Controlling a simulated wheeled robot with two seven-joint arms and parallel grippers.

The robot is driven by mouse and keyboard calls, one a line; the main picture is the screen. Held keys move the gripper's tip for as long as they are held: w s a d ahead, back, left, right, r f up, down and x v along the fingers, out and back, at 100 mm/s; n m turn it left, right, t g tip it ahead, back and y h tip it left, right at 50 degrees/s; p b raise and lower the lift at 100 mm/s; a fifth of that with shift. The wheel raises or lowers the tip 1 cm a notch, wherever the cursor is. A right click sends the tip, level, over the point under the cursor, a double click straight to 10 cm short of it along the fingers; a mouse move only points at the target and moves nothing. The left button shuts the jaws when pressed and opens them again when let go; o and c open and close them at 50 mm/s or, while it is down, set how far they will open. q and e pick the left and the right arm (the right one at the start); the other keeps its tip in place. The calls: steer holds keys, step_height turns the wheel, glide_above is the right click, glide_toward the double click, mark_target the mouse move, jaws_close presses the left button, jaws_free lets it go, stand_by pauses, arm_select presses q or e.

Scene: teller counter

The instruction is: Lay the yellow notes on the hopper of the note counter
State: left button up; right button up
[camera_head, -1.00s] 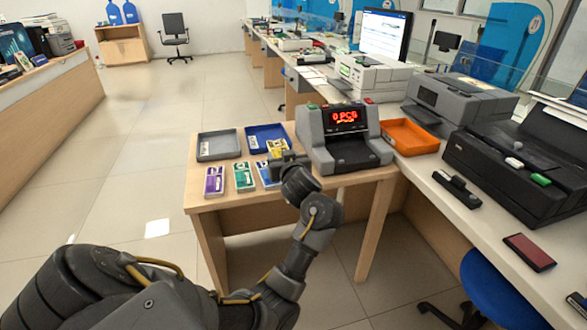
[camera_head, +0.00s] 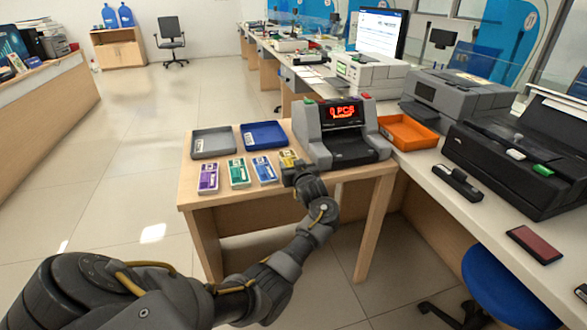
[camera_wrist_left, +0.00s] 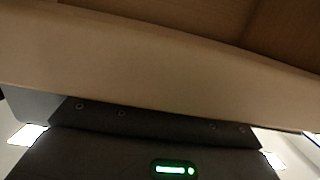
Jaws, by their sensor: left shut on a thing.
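The yellow notes (camera_head: 289,156) are at the tips of my left gripper (camera_head: 290,167), which is shut on them. They are just left of the note counter (camera_head: 343,133), near its front left corner, and partly hidden by the gripper. The note counter is grey with a red display; its dark hopper area faces me and looks empty. The left wrist view shows a tan surface and a dark part with a green light; I cannot make out the notes there. My right gripper is not in view.
Purple notes (camera_head: 208,177), green notes (camera_head: 238,173) and blue notes (camera_head: 264,170) lie in a row on the wooden table (camera_head: 240,194). A grey tray (camera_head: 202,155) and a blue tray (camera_head: 283,137) stand behind them. An orange tray (camera_head: 425,139) is right of the counter.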

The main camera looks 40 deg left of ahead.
arm_select(q)
steer(key=shift+f, duration=0.2)
steer(key=shift+f, duration=0.15)
steer(key=o, duration=0.9)
steer(key=shift+o, duration=0.4)
steer(key=shift+r, duration=0.2)
